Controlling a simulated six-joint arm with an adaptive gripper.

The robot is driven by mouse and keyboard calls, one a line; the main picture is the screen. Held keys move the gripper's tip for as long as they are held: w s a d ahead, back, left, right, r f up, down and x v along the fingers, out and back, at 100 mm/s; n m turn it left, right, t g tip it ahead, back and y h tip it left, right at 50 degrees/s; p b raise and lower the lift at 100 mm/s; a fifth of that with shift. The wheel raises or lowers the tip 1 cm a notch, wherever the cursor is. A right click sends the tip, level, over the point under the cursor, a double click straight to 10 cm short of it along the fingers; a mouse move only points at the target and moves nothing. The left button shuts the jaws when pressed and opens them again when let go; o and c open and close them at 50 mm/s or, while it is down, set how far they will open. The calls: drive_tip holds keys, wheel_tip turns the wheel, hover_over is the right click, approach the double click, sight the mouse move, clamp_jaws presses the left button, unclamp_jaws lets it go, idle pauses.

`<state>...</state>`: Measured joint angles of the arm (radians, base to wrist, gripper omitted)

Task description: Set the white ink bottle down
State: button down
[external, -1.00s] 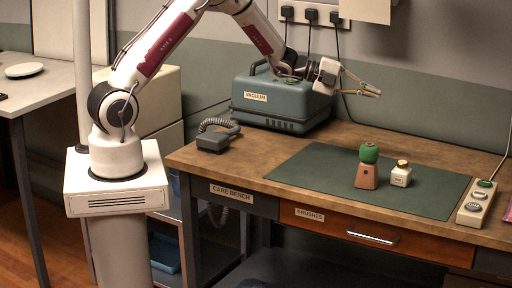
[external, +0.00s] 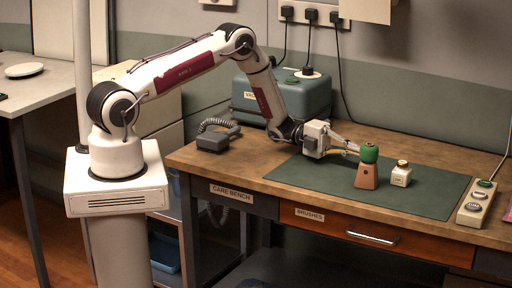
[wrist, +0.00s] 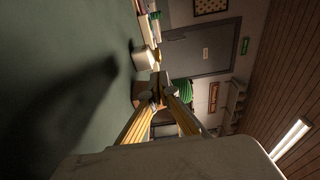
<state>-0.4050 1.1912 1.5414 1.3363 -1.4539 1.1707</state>
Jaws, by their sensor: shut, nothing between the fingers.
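The white ink bottle (external: 401,176) stands upright on the green mat (external: 320,178), with a yellowish cap. In the wrist view the bottle (wrist: 139,61) shows beyond my fingertips. A tapered wooden block with a green round top (external: 368,168) stands just left of the bottle. My gripper (external: 354,150) is low over the mat, left of the green top, its fingers pointing right. It is shut and empty. In the wrist view the closed tips (wrist: 158,86) overlap the block and its green top (wrist: 182,92); whether they touch is unclear.
A vacuum case (external: 300,95) stands at the back of the bench, and a telephone (external: 214,139) at its left. A control strip with knobs (external: 476,204) lies at the right edge. The mat's front left is clear.

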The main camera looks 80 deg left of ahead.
sight(406, 166)
drive_tip(key=shift+s+f, duration=0.3)
drive_tip(key=shift+d, duration=0.1)
drive_tip(key=shift+x, duration=4.95)
drive_tip(key=shift+r, duration=0.1)
drive_tip(key=shift+w+d, duration=0.2)
drive_tip(key=shift+w, duration=1)
drive_tip(key=shift+w+d, duration=0.15)
drive_tip(key=shift+w, duration=1.1)
drive_tip(key=shift+w+d, duration=0.2)
drive_tip(key=shift+w, duration=1)
drive_tip(key=shift+s+a, duration=0.1)
drive_tip(key=shift+a, duration=0.05)
drive_tip(key=shift+v, duration=4.9)
